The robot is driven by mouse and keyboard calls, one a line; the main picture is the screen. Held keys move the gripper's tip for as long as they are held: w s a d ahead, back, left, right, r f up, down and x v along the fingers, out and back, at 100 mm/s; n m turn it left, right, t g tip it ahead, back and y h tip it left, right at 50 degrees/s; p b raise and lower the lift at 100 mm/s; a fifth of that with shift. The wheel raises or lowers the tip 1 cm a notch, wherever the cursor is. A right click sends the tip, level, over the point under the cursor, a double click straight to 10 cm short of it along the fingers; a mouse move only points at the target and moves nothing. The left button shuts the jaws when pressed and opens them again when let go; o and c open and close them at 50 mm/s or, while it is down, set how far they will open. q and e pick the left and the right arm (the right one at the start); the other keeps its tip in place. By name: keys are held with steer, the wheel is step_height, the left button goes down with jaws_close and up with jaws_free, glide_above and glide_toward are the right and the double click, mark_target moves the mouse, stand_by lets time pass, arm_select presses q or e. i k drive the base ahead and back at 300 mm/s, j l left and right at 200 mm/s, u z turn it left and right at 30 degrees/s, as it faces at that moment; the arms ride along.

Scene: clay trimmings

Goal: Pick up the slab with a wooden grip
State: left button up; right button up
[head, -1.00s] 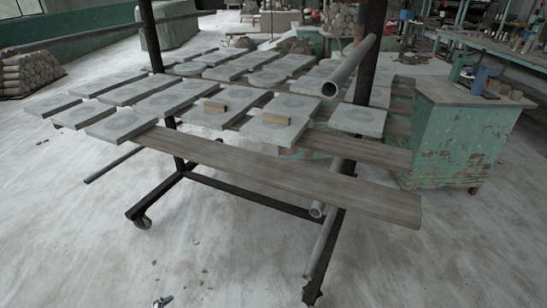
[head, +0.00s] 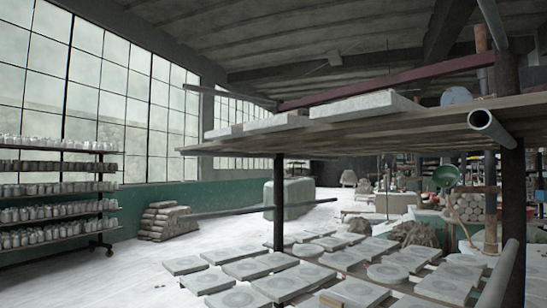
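Grey slabs with round marks lie in rows on the lower rack level in the head view, such as a square slab (head: 236,301) at the bottom. A small tan piece, which looks like a wooden grip (head: 330,300), shows at the bottom edge on one slab; most of it is cut off by the frame. More pale slabs (head: 365,106) lie on the upper wooden shelf (head: 400,133), seen nearly edge-on, so their tops are mostly hidden. Neither of my grippers is in view.
A shelf of jars (head: 55,190) is at the left, and stacked sacks (head: 166,221) are by the wall. The pale floor (head: 100,280) at left is clear.

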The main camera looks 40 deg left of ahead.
mark_target(236, 131)
steer(key=i+j+u, duration=0.1)
steer(key=i+u, duration=0.3)
steer(key=u, duration=1.15)
